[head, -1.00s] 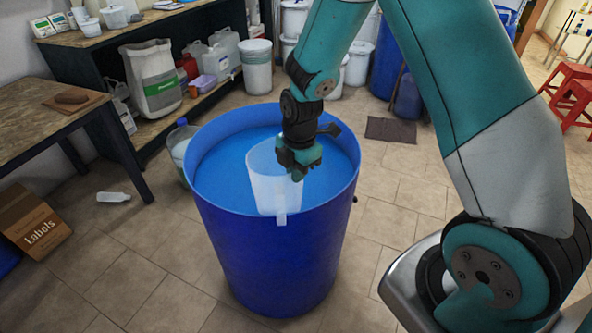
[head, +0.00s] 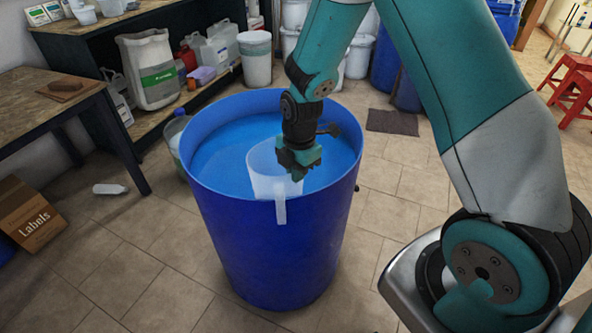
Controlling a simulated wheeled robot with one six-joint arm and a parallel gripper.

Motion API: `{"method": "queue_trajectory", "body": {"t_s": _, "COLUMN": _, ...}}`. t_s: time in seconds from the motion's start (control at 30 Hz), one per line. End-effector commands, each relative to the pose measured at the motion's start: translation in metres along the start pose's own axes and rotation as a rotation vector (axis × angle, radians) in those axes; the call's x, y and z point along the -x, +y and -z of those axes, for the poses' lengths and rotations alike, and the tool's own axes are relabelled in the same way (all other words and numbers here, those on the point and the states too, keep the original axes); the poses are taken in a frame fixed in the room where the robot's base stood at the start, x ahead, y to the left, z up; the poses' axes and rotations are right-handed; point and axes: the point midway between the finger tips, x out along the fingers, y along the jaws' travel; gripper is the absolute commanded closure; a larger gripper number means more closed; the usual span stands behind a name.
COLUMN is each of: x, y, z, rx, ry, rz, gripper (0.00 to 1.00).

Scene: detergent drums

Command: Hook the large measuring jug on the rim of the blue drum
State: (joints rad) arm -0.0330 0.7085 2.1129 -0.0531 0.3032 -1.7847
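The large measuring jug (head: 264,177) is translucent white and sits inside the near side of the blue drum (head: 270,250), roughly upright. Its pale strip-like handle (head: 280,210) shows outside the drum's front rim, hanging down over the outer wall. Whether the hook rests on the rim I cannot tell. The drum is open-topped and holds blue liquid. My gripper (head: 298,172) points down over the drum and appears shut on the right side of the jug's upper edge. The fingertips are small and partly merge with the jug. The jug's bottom is hidden by the drum wall.
A clear jerrycan with a blue cap (head: 176,135) stands close to the drum's left. A white bottle (head: 110,189) lies on the floor, and a cardboard box (head: 28,213) stands at far left. Tiled floor is clear in front. A dark mat (head: 392,122) lies behind right.

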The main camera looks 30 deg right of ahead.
Motion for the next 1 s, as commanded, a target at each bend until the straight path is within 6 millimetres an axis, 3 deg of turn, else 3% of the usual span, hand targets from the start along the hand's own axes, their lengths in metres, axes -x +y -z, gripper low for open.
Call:
{"method": "queue_trajectory", "body": {"t_s": 0.3, "x": -0.017, "y": 0.000, "z": -0.001, "rx": 0.000, "ry": 0.000, "rz": 0.000, "gripper": 1.00}}
{"method": "queue_trajectory", "body": {"t_s": 0.87, "x": -0.018, "y": 0.000, "z": -0.001, "rx": 0.000, "ry": 0.000, "rz": 0.000, "gripper": 1.00}}
{"method": "queue_trajectory", "body": {"t_s": 1.0, "x": -0.018, "y": 0.000, "z": -0.001, "rx": 0.000, "ry": 0.000, "rz": 0.000, "gripper": 0.66}}
